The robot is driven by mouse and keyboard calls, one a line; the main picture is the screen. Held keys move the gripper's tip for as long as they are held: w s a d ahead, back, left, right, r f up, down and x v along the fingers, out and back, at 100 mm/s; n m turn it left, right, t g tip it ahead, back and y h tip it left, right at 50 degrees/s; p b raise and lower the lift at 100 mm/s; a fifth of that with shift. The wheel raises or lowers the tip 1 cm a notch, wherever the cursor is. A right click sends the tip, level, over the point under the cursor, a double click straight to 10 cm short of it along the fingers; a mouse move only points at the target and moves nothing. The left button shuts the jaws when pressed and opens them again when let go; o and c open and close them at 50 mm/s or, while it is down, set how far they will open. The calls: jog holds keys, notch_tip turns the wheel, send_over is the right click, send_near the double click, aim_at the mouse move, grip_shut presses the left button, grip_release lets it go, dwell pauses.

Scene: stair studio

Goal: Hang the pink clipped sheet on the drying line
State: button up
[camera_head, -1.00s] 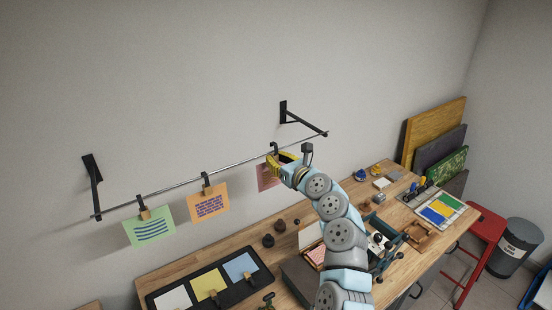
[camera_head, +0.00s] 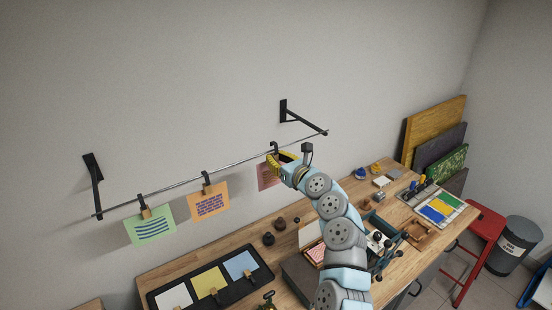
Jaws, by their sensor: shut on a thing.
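The pink clipped sheet (camera_head: 266,178) hangs below the right part of the drying line (camera_head: 240,162), partly hidden by my gripper. My gripper (camera_head: 274,163), with yellow fingers, is shut at the sheet's top, where its clip is. A dark hook (camera_head: 274,146) shows above the fingers at the line; I cannot tell whether it bears on the line. A green sheet (camera_head: 151,229) and an orange sheet (camera_head: 208,201) hang by clips from the line to the left.
Black wall brackets (camera_head: 93,180) hold the line's two ends. Below on the wooden bench are a black tray (camera_head: 165,288) with white, yellow and blue cards, small dark pots (camera_head: 280,225), and a press (camera_head: 380,243) under my arm. The line is bare between the orange and pink sheets.

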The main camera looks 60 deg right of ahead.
jog(key=shift+f+p, duration=0.35)
jog(key=shift+f, duration=0.5)
dwell(1.0)
jog(key=o, duration=0.9)
jog(key=shift+c, duration=0.2)
jog(key=v, duration=0.7)
jog(key=shift+f, duration=0.4)
jog(key=shift+f, duration=0.1)
dwell(0.4)
